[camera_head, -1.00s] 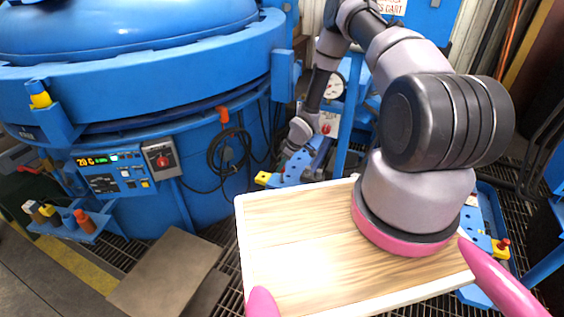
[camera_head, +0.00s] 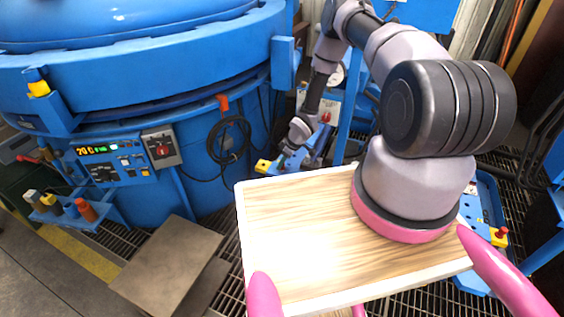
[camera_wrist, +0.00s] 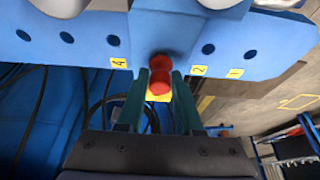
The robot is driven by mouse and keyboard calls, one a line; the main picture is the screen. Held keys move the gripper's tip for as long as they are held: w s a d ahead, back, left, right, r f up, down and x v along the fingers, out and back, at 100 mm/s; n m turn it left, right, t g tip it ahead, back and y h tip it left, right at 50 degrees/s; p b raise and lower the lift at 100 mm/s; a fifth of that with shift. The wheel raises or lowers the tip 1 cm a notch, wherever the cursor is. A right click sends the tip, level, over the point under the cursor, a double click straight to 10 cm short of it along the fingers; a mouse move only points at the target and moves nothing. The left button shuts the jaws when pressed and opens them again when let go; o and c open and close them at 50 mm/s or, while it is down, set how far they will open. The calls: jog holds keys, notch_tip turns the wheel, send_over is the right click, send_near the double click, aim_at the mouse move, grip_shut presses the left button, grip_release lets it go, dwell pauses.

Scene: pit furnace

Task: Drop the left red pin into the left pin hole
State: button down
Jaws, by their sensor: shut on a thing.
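In the wrist view, my gripper (camera_wrist: 160,78) is shut on a red pin (camera_wrist: 160,84), with its teal fingers on both sides of it. The pin is in front of a blue plate (camera_wrist: 100,22) with a row of dark holes and small yellow number labels. The pin covers part of the plate there, and I cannot tell whether its end is inside a hole. In the head view, my gripper (camera_head: 284,158) is small, beside a yellow block (camera_head: 262,166) on the blue frame. Another red pin (camera_head: 501,232) stands on a yellow block at the right.
A large blue furnace (camera_head: 150,60) with a control panel (camera_head: 112,162) fills the left. A wooden board (camera_head: 300,225) covers the lower middle of the head view. A shelf with several coloured items (camera_head: 85,210) juts out at the lower left. Black cables (camera_head: 228,140) hang on the furnace.

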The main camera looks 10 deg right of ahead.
dwell(0.3)
jog(key=shift+c, duration=2.4)
grip_release()
jog(key=v, duration=1)
jog(key=shift+r, duration=0.4)
jog(key=shift+d, duration=0.1)
